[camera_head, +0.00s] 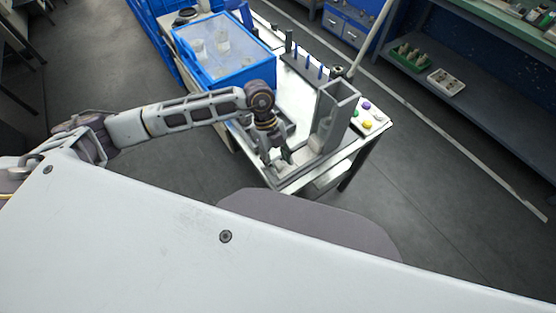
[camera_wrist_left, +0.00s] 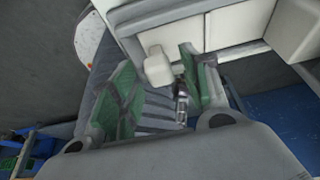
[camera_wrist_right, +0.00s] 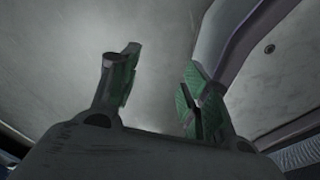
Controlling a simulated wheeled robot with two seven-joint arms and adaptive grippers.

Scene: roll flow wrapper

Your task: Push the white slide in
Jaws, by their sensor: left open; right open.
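My left gripper (camera_head: 277,158) is open and points down at the near end of the machine table. In the left wrist view its green-padded fingers (camera_wrist_left: 155,84) stand apart around a small white block (camera_wrist_left: 157,66), which looks like the end of the white slide. I cannot tell whether either finger touches it. A metal rod shows below the block. In the head view the slide is mostly hidden by the gripper. My right gripper (camera_wrist_right: 157,80) is open and empty in the right wrist view, facing a plain grey surface; it is not seen in the head view.
A tall grey chute (camera_head: 333,115) stands right of my left gripper. A panel with coloured buttons (camera_head: 370,113) is at the table's right corner. A blue-framed clear box (camera_head: 225,50) stands behind my left arm. Shelves (camera_head: 455,90) line the right; the floor between is clear.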

